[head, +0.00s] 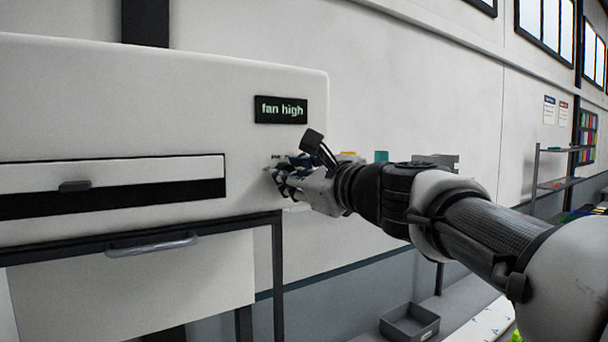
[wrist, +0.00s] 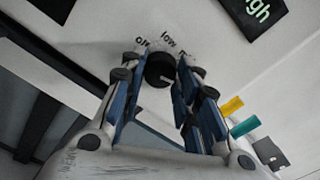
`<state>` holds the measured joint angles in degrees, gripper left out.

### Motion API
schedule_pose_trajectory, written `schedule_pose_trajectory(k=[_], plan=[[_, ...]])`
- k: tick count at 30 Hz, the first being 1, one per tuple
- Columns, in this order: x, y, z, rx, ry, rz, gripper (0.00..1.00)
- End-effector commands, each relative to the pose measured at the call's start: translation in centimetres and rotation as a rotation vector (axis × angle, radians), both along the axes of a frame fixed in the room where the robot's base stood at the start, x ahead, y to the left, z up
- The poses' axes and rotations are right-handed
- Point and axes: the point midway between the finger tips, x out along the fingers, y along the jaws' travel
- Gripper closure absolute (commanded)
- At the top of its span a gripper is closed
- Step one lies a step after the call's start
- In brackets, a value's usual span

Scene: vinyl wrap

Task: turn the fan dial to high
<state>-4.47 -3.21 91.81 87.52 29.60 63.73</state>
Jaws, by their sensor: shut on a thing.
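The fan dial (wrist: 159,71) is a round black knob on the white machine's front panel, with a short pale pointer line on its face. Labels reading off, low and a partly hidden one starting with m curve around its upper side. My gripper (wrist: 160,78) is shut on the dial, one finger on each side. In the head view my gripper (head: 281,178) meets the panel below the display and hides the dial. The black display (head: 281,109) reads "fan high" in pale green letters. Part of the display (wrist: 256,16) also shows in the wrist view.
The machine has a dark slot with a small handle (head: 75,186) at left and a bar handle (head: 152,246) below. A grey tray (head: 409,322) sits low at the bottom. Yellow, teal and grey items stand beyond my gripper.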

Motion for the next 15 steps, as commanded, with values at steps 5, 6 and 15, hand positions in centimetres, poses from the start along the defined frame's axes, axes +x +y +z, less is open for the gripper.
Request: schedule_pose_trajectory(k=[5, 6, 15], plan=[[-0.01, 0.01, -0.02, 0.002, 0.001, 0.0, 0.95], [0.0, 0.0, -0.01, 0.002, 0.001, 0.0, 0.95], [0.0, 0.01, 0.0, 0.001, 0.001, 0.0, 0.52]])
